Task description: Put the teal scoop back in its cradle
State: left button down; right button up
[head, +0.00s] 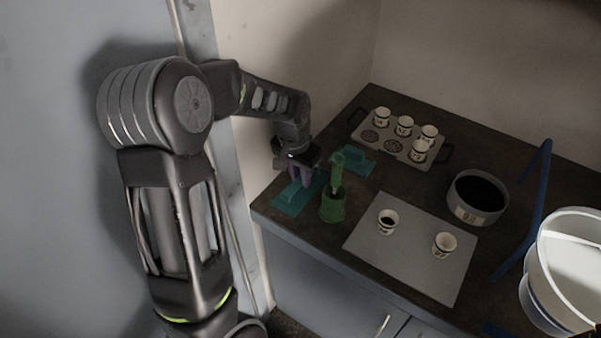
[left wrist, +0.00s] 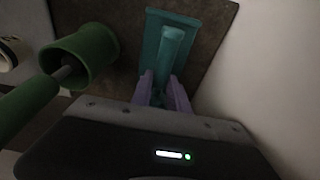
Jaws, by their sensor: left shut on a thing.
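My left gripper (head: 302,178) is shut on the teal scoop (left wrist: 170,52), with its purple fingers on either side of the scoop's narrow part in the left wrist view (left wrist: 162,92). Directly beneath is a flat teal base (head: 290,198), which looks like the cradle; its edge also shows in the left wrist view (left wrist: 152,32). The scoop lies over this base, lined up along it. I cannot tell whether the scoop touches or is seated in it. The gripper hides much of the scoop in the head view. My right gripper is not in view.
A green holder (head: 333,208) with a green-handled tool stands just right of the gripper. Another teal piece (head: 357,164) lies behind it. A grey mat (head: 410,250) with two cups, a cup tray (head: 398,150), a dark-filled pan (head: 478,197) and a blue frame (head: 537,200) are farther right.

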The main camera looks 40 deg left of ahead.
pick_arm(q)
jog(key=shift+f, duration=0.55)
jog(key=shift+f+b, duration=0.4)
jog(key=shift+b, duration=0.15)
jog(key=c, duration=1.2)
grip_release()
jog(key=shift+r, duration=0.1)
jog(key=shift+r+p, duration=2.6)
jog(key=shift+r, duration=0.9)
